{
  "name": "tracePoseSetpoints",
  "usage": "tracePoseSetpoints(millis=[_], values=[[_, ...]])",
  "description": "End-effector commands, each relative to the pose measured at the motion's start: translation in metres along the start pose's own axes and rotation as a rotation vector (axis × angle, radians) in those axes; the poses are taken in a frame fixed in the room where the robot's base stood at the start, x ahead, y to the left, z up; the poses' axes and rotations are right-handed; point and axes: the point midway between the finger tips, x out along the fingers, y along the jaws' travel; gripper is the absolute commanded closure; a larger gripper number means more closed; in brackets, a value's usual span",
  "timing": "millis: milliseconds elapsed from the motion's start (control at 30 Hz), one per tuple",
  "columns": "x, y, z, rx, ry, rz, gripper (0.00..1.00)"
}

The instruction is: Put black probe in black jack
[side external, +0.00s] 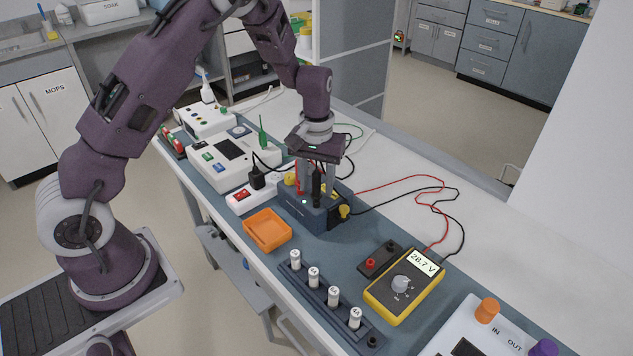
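The black probe (317,186) stands upright at the dark blue probe holder (313,213). My gripper (316,192) points down there, with its fingers around or beside the black probe. Whether they touch it is too small to tell. The red probe (299,180) shows just left of it, partly hidden by a finger. The black jack (391,245) is on a small dark block (379,258) to the right, beside the red jack (371,263). Both jacks look empty. The yellow multimeter (404,286) reads about 28.7 V.
Red and black leads (437,207) loop over the bench between the holder and the multimeter. An orange tray (267,231) and a rack of white cylinders (325,300) stand in front. White devices (226,160) stand behind. An orange and purple knobbed panel (480,332) is at front right.

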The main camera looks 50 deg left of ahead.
Motion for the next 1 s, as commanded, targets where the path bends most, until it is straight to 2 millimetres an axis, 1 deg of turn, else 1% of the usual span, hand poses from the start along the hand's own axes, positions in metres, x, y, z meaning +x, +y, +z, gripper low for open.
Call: tracePoseSetpoints(millis=[267, 367, 500, 600, 667, 700, 767, 800, 833, 867, 900, 967, 1000], values=[[-0.002, 0.000, 0.000, 0.000, 0.001, 0.001, 0.57], [-0.018, 0.001, -0.001, 0.002, 0.004, 0.002, 0.57], [-0.048, 0.001, -0.001, 0.002, 0.004, 0.002, 0.57], [-0.063, 0.001, -0.001, 0.001, 0.003, 0.002, 0.57], [-0.072, 0.001, 0.001, 0.004, 0.005, 0.005, 0.57], [-0.082, 0.001, 0.005, 0.010, 0.011, 0.017, 0.57], [-0.108, 0.002, 0.018, 0.031, 0.029, 0.048, 0.57], [-0.131, 0.001, 0.032, 0.057, 0.047, 0.077, 0.57], [-0.149, 0.000, 0.045, 0.082, 0.066, 0.101, 0.57], [-0.168, -0.003, 0.061, 0.112, 0.088, 0.123, 0.57], [-0.190, -0.007, 0.084, 0.155, 0.119, 0.148, 0.57], [-0.216, -0.016, 0.119, 0.220, 0.171, 0.175, 0.57], [-0.230, -0.024, 0.143, 0.266, 0.209, 0.186, 0.57]])
